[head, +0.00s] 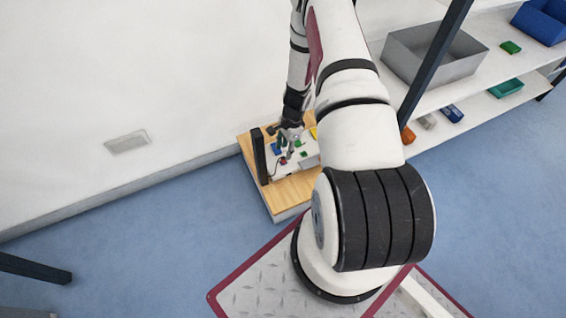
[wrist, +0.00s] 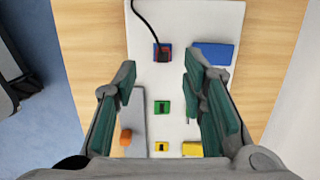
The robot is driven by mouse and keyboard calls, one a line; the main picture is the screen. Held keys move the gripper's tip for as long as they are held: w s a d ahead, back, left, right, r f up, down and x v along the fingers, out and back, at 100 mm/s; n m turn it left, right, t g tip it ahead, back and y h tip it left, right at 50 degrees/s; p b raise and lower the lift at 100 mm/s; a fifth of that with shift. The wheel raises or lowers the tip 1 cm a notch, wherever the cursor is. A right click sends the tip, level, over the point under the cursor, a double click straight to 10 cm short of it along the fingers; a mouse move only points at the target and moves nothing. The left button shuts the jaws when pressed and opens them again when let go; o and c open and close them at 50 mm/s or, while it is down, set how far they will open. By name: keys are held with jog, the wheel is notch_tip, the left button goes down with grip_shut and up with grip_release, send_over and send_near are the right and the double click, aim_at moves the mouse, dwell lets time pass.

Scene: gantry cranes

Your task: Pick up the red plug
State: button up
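The red plug (wrist: 166,51) sits at a blue square socket near the top of the white board in the wrist view, with a black cable leading up from it. The dark cable hides part of it. It shows small and dark red in the head view (head: 284,161). My gripper (wrist: 164,88) is open and empty, with its teal finger pads wide apart over the board. The plug lies beyond the fingertips in the picture, roughly centred between them. The head view shows my gripper (head: 292,138) low over the board; the exact height gap cannot be told.
The white board (wrist: 180,15) lies on a wooden top (wrist: 90,30). A dark post (head: 260,157) stands at left; shelves (head: 455,95) are at right.

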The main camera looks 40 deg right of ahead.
aim_at(284, 158)
jog(key=shift+w+a+f+b, duration=0.15)
jog(key=shift+f+b, duration=0.6)
jog(key=shift+f, duration=0.65)
jog(key=shift+w+a+f+b, duration=0.1)
jog(key=shift+f+b, duration=0.65)
jog(key=shift+f, duration=0.65)
jog(key=shift+c, duration=0.3)
grip_shut()
